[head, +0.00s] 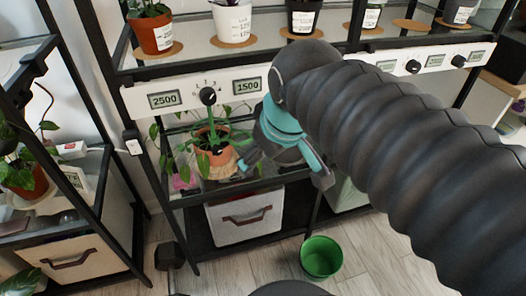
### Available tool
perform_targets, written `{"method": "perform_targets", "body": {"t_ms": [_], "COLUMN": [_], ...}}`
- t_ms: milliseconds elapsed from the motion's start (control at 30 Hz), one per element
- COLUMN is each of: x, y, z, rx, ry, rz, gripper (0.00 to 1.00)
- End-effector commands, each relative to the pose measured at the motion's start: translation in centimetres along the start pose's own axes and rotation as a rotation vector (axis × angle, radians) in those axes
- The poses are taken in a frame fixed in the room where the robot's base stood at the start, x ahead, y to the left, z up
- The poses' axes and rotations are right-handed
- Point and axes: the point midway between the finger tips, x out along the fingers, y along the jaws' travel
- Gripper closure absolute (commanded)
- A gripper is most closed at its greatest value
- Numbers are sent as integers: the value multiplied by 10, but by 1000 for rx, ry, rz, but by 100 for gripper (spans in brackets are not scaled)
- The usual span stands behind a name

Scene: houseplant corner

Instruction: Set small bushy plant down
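A leafy plant in a terracotta pot (217,156) stands upright on the lower glass shelf, on a round tan mat (221,173). Its stems spread above the pot and to the left. I cannot tell for sure that this is the small bushy plant. My gripper (284,174), black and teal, is just to the right of this pot and nearer the camera. Its two fingers are spread apart and I see nothing held between them. The left finger overlaps the pot's right side in the picture, but the two look apart. My arm hides much of the shelf on the right.
Potted plants stand on cork mats along the upper shelf (200,52). A white control strip (193,87) with a knob and displays runs below it. A white drawer box (245,216) sits underneath. A green pot (321,257) stands on the floor. Another rack is at left.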

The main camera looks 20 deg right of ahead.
Motion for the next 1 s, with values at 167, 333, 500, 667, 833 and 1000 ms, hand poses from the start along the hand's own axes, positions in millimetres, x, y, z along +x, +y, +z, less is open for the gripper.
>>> {"method": "perform_targets", "body": {"t_ms": [167,333,500,667,833,1000], "x": [28,38,38,38,38,38], "y": [-11,-14,-14,-14,-14,-14], "z": [48,61,62,61,61,61], "rx": [279,372,376,375,375,375], "ry": [8,11,11,11,11,11], "rz": [6,8,7,7,7,7], "gripper": [0,0,0,0,0,0]}}
